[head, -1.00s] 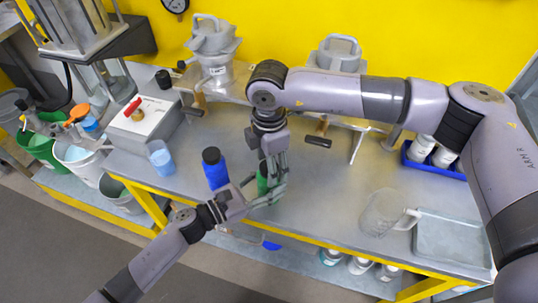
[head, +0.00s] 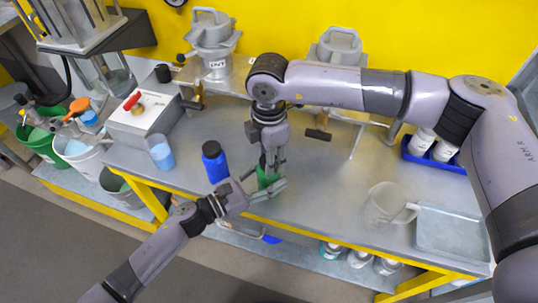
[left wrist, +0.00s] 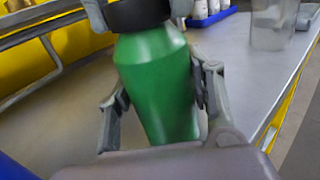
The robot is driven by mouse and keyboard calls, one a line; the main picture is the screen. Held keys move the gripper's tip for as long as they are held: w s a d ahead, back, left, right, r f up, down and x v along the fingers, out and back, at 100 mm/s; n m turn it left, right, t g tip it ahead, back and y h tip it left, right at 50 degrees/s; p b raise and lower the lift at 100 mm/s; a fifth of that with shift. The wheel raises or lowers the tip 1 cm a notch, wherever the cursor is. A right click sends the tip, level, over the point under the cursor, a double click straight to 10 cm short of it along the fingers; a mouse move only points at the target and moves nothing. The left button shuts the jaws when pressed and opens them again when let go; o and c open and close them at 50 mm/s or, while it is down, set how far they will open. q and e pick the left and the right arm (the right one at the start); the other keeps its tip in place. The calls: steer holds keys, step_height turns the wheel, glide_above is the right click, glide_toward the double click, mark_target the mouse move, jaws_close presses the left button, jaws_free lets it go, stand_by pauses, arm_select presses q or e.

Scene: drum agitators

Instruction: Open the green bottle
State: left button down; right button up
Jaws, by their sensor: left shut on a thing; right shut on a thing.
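The green bottle (left wrist: 160,80) stands upright between the two fingers of my left gripper (left wrist: 158,105) in the left wrist view. My left gripper (head: 268,189) is shut on its body from the left in the head view, where only a small green part (head: 266,178) of the bottle shows. A black cap (left wrist: 138,12) sits at the bottle's top, cut off by the picture's upper edge. My right gripper (head: 270,165) reaches down from above and is shut on the cap, its grey fingers on both sides. I cannot tell whether the cap is loose.
A blue bottle (head: 217,167) with a black cap stands close to the left of my grippers. A beaker of blue liquid (head: 160,153), a clear jug (head: 385,207) and a grey tray (head: 450,234) are on the metal table (head: 325,185).

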steer(key=n, duration=0.8)
steer(key=shift+n, duration=0.4)
steer(key=n, duration=0.6)
steer(key=shift+n, duration=0.3)
steer(key=n, duration=0.6)
steer(key=shift+r+n, duration=0.1)
steer(key=shift+n, duration=0.2)
steer(key=n, duration=0.6)
steer(key=shift+n, duration=0.3)
steer(key=n, duration=0.6)
steer(key=shift+n, duration=0.3)
steer(key=n, duration=0.6)
steer(key=shift+n, duration=0.3)
steer(key=n, duration=0.6)
steer(key=shift+n, duration=0.3)
steer(key=n, duration=0.5)
steer(key=shift+r+n, duration=0.1)
steer(key=shift+n, duration=0.3)
steer(key=shift+r, duration=0.25)
steer(key=shift+r, duration=0.85)
